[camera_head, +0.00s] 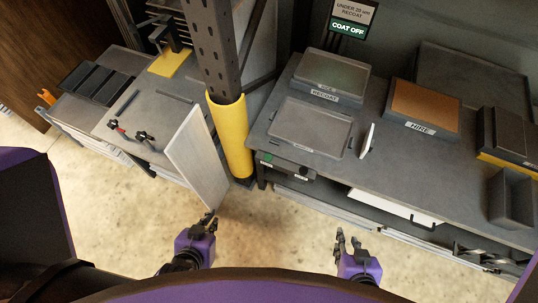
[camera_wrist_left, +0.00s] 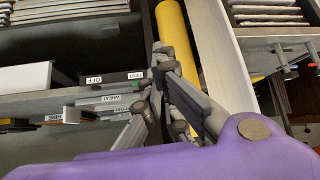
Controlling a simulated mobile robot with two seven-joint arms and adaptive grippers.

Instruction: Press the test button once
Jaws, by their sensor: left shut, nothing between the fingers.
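A dark control box (camera_head: 286,166) hangs under the front left edge of the right bench. A small green spot (camera_head: 267,157) and a dark round part show on its face, but I cannot tell which is the test button. In the left wrist view a TEST label (camera_wrist_left: 136,75) and an OFF label (camera_wrist_left: 93,80) show on a dark panel; no button is clear there. My left gripper (camera_head: 209,218) is shut and empty, below and left of the box and apart from it. Its fingers (camera_wrist_left: 160,58) show in the wrist view. My right gripper (camera_head: 348,238) is open and empty over the floor.
A yellow-sleeved post (camera_head: 230,138) stands just left of the box. A pale upright panel (camera_head: 196,160) leans beside the left bench. Trays, including a recoat tray (camera_head: 312,128), sit on the right bench. Floor before the benches is free.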

